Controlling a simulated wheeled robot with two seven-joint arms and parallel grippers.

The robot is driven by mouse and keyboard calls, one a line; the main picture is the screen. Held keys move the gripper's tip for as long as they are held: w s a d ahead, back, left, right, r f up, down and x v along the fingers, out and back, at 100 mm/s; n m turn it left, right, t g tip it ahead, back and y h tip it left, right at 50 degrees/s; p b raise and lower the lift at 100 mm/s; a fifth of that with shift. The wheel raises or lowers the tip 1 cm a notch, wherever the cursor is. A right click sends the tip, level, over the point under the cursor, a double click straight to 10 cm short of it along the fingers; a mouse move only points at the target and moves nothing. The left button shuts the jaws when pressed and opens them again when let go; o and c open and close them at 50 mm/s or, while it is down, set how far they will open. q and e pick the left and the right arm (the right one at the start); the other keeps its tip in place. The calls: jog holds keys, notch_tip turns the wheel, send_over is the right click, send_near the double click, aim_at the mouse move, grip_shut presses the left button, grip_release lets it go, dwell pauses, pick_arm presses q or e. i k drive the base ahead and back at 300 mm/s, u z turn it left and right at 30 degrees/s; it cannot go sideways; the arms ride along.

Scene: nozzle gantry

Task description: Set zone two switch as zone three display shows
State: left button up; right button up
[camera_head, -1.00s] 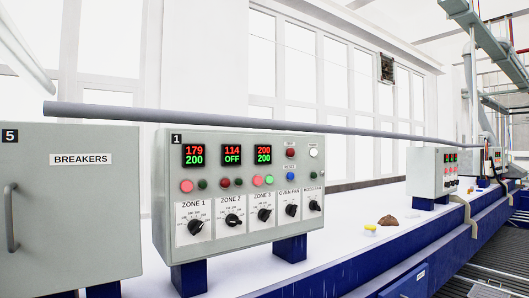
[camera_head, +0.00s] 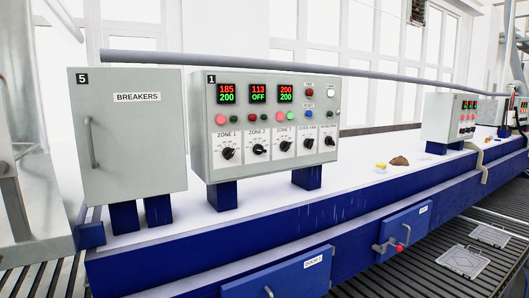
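The control panel marked 1 (camera_head: 201,135) stands on blue legs on the white bench top. Its zone 1 display (camera_head: 227,94) reads 185 over 200, its zone 2 display (camera_head: 258,94) 113 over OFF, and its zone 3 display (camera_head: 286,94) 200 over 200. Under them are black rotary knobs: the zone 1 switch (camera_head: 229,153), the zone 2 switch (camera_head: 259,149) and the zone 3 switch (camera_head: 284,146). The dial numbers are too small to read. Neither of my grippers shows.
A grey breakers cabinet marked 5 (camera_head: 137,145) stands left of the panel. A grey pipe (camera_head: 300,74) runs behind. Right lie a yellow item (camera_head: 381,166) and a brown lump (camera_head: 399,160). Blue doors with a red-tipped handle (camera_head: 398,248) are below; slatted floor (camera_head: 450,235) lies right.

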aim_at(258, 149)
jog(key=z, duration=0.9)
jog(key=i, duration=0.7)
jog(key=u, duration=0.8)
